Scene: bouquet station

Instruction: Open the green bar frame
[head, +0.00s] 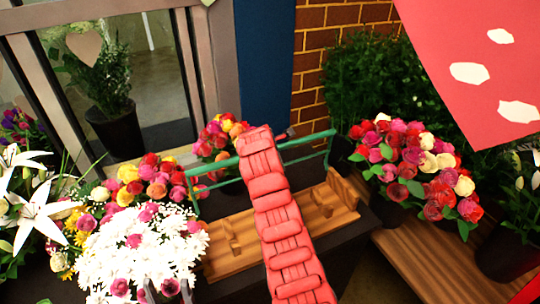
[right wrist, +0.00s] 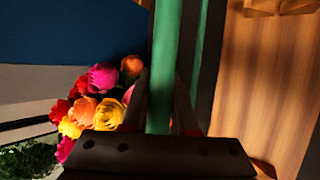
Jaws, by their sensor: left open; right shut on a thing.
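The green bar frame (head: 305,140) has thin green bars and end posts. It stands raised along the back of a wooden rack (head: 325,205). A red segmented length crosses in front and hides its middle. In the right wrist view, the green bar (right wrist: 163,45) runs between the fingers of my right gripper (right wrist: 160,95), which is shut on it. In the head view my right gripper is mostly hidden. My left gripper (head: 167,292) shows only its fingertips at the bottom edge, open, in front of white flowers and away from the frame.
White flowers (head: 135,250) and lilies (head: 40,212) crowd the left. A rose bouquet (head: 415,165) stands right of the rack above a wooden bench (head: 425,262). More roses (head: 215,135) are behind the frame. A red sheet with white patches (head: 470,35) fills the upper right.

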